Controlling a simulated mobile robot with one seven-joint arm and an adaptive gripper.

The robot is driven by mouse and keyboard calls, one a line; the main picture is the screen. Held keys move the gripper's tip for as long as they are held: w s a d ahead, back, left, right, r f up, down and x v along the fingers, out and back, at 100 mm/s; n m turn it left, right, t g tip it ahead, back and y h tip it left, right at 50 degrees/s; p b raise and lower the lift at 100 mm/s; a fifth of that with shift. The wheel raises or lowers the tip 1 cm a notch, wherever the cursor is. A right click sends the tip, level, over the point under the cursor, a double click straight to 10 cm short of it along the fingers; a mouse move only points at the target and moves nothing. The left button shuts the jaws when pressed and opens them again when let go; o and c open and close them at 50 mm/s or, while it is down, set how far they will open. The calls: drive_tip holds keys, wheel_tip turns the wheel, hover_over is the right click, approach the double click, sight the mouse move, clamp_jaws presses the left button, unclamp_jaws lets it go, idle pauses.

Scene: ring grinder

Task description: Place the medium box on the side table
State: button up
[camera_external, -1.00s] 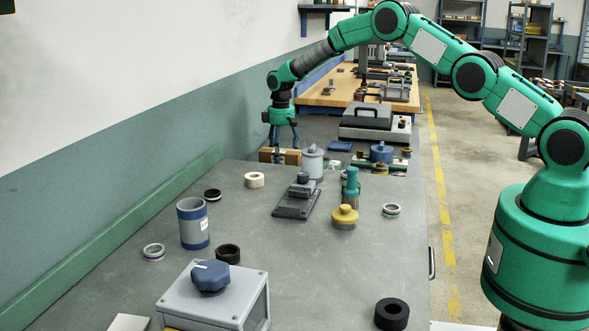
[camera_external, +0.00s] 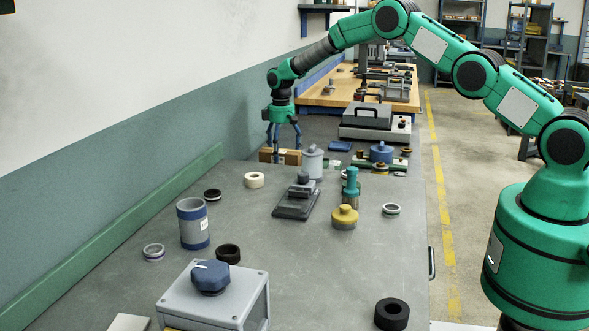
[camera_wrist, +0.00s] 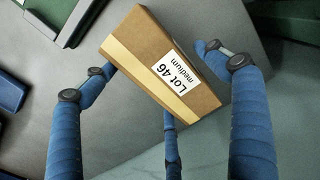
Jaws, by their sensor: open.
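The medium box (camera_external: 291,157) is a brown cardboard box with a lighter tape strip. In the wrist view the box (camera_wrist: 150,60) shows a white label (camera_wrist: 175,81) reading "Lot 46 medium". It rests on a dark grey surface (camera_external: 318,128) past the far end of the near bench, by the wall. My gripper (camera_external: 283,146) is over the box, pointing down. In the wrist view its blue fingers (camera_wrist: 158,62) are spread around the box, with gaps at the left and right fingers. The third finger is partly hidden behind the box, so contact there cannot be told.
The near grey bench (camera_external: 300,260) holds a grey canister (camera_external: 312,162), a yellow knob part (camera_external: 344,216), a cylinder (camera_external: 193,223), several rings and a grey switch box (camera_external: 213,300). A grey cased machine (camera_external: 375,120) stands behind, right of my gripper. The wall is close on the left.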

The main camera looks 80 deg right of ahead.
sight(282, 150)
wheel_tip(282, 150, up, 11)
drive_tip(key=p, duration=0.2)
idle(0.3)
drive_tip(key=shift+r, duration=0.1)
drive_tip(key=shift+r, duration=0.15)
idle(0.3)
drive_tip(key=s+a+r+t, duration=0.1)
drive_tip(key=s+a+r, duration=0.2)
drive_tip(key=a+r, duration=0.55)
drive_tip(key=s+a+r, duration=0.2)
drive_tip(key=a+r, duration=0.3)
drive_tip(key=r, duration=0.6)
drive_tip(key=s+a+r+t, duration=0.2)
drive_tip(key=s+a+r, duration=1.1)
drive_tip(key=s+a+r+t, duration=0.1)
drive_tip(key=s+a+r, duration=0.1)
drive_tip(key=s+a, duration=0.55)
drive_tip(key=s+a+r, duration=0.3)
drive_tip(key=s+a, duration=0.1)
drive_tip(key=s, duration=0.7)
drive_tip(key=s+a+f, duration=0.3)
drive_tip(key=s, duration=0.6)
drive_tip(key=s+a+f+t, duration=0.1)
drive_tip(key=s+a+f, duration=0.2)
drive_tip(key=s, duration=0.6)
drive_tip(key=shift+s+a+t, duration=0.15)
drive_tip(key=shift+s+t, duration=0.15)
drive_tip(key=shift+s, duration=0.05)
